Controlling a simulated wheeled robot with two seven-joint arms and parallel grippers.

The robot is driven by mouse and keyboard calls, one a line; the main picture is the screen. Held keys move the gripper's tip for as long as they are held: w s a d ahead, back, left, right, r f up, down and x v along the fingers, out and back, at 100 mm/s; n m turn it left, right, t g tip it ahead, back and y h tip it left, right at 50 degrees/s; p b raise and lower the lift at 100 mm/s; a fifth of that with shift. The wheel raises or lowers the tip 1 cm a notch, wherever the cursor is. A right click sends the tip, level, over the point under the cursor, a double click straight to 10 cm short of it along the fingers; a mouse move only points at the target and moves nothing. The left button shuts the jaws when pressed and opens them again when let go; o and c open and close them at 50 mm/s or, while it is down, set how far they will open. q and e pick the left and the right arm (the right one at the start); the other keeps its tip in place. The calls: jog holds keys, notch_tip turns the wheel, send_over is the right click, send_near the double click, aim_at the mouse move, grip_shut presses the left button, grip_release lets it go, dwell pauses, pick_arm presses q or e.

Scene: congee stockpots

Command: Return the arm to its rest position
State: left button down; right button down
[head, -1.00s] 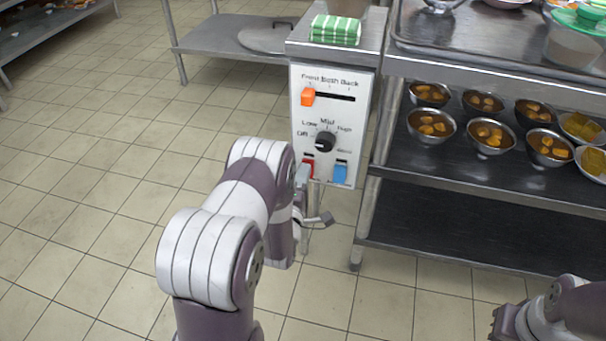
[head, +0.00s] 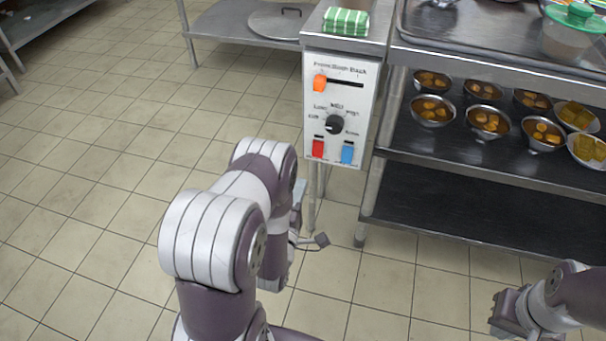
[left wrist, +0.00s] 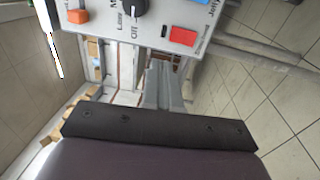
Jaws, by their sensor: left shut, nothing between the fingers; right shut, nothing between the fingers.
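My left arm (head: 215,235) reaches in from the bottom in the head view. My left gripper (head: 299,192) is mostly hidden behind its own forearm, just below the control panel (head: 340,105). In the left wrist view the left gripper (left wrist: 164,85) is shut and empty, its fingers below the panel's lower edge and apart from it. My right gripper (head: 508,312) is at the lower right, shut and empty, over the floor.
The panel has an orange slider (head: 320,83) at its left end, a black dial (head: 334,125), a red switch (head: 318,149) and a blue switch (head: 347,153). Tiled floor is free on the left.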

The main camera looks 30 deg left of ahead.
pick_arm(q)
jog(key=shift+s, duration=0.15)
dwell(0.4)
jog(key=s+d+f+m+g+h, duration=0.2)
jog(key=s+f+m+g+h, duration=0.15)
jog(key=f+m+g, duration=0.7)
jog(key=s+d+r+m+g+p, duration=0.2)
jog(key=s+d+r+m+g, duration=0.15)
jog(key=s+r+m, duration=0.35)
jog(key=s+d+r+m+g+p, duration=0.25)
jog(key=s+r+g, duration=0.25)
jog(key=r, duration=0.4)
notch_tip(320, 180, up, 43)
jog(key=w+d+t+p, duration=0.1)
jog(key=w+p, duration=0.2)
jog(key=p, duration=3.5)
jog(key=shift+d+r+m+h+p, duration=0.2)
jog(key=shift+d+m+h+p, duration=0.2)
jog(key=shift+h, duration=0.05)
